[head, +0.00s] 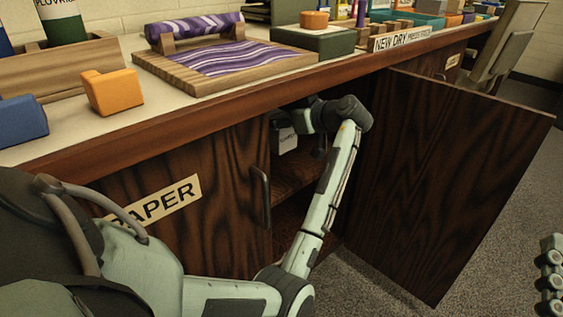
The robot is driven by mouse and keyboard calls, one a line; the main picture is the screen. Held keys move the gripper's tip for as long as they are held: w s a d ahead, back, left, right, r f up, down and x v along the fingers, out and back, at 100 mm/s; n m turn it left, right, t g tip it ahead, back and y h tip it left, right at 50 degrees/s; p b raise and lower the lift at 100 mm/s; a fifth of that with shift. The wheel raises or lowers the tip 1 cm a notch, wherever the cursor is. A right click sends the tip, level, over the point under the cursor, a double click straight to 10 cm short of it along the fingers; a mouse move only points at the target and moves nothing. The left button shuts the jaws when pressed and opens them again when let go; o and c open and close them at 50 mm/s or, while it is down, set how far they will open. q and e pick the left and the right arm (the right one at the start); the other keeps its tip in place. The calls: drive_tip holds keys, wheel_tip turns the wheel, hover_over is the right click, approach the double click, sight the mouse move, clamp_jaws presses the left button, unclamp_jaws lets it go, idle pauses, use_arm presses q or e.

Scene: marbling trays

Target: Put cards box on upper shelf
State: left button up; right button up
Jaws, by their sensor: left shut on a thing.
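My left arm reaches into the open cabinet (297,170) under the counter, in the head view. My left gripper (286,122) is just inside the opening, near its top, partly hidden by the cabinet front and its own wrist. It is shut on a small pale thing, which I take to be the cards box (288,141); only a little of it shows. A dark wooden shelf (292,180) shows inside, below the gripper. The pale thing appears above this shelf, with no contact visible.
The cabinet's dark door (450,170) stands wide open at the right. A closed door with a PAPER label (155,203) and handle (261,195) is at the left. On the counter are an orange block (112,91), a blue block (20,120) and a wooden marbling board (160,72).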

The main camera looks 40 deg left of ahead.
use_arm(q)
wheel_tip(320, 180, down, 4)
drive_tip(key=shift+r+b, duration=0.1)
drive_tip(key=shift+b, duration=0.3)
wheel_tip(320, 180, down, 6)
drive_tip(key=shift+r+b, duration=0.2)
drive_tip(key=shift+b, duration=0.2)
drive_tip(key=shift+f, duration=0.25)
use_arm(e)
drive_tip(key=r+t, duration=0.1)
drive_tip(key=s+r+t, duration=0.1)
drive_tip(key=s+d+r+t, duration=0.1)
drive_tip(key=shift+s+r+y, duration=0.1)
drive_tip(key=shift+r+y, duration=0.25)
drive_tip(key=shift+y, duration=0.05)
use_arm(q)
drive_tip(key=shift+f, duration=0.1)
drive_tip(key=shift+f, duration=0.1)
drive_tip(key=o, duration=1.5)
drive_tip(key=shift+c, duration=0.2)
use_arm(e)
drive_tip(key=shift+s+r+t, duration=0.1)
drive_tip(key=shift+r+t, duration=0.1)
drive_tip(key=shift+t, duration=0.1)
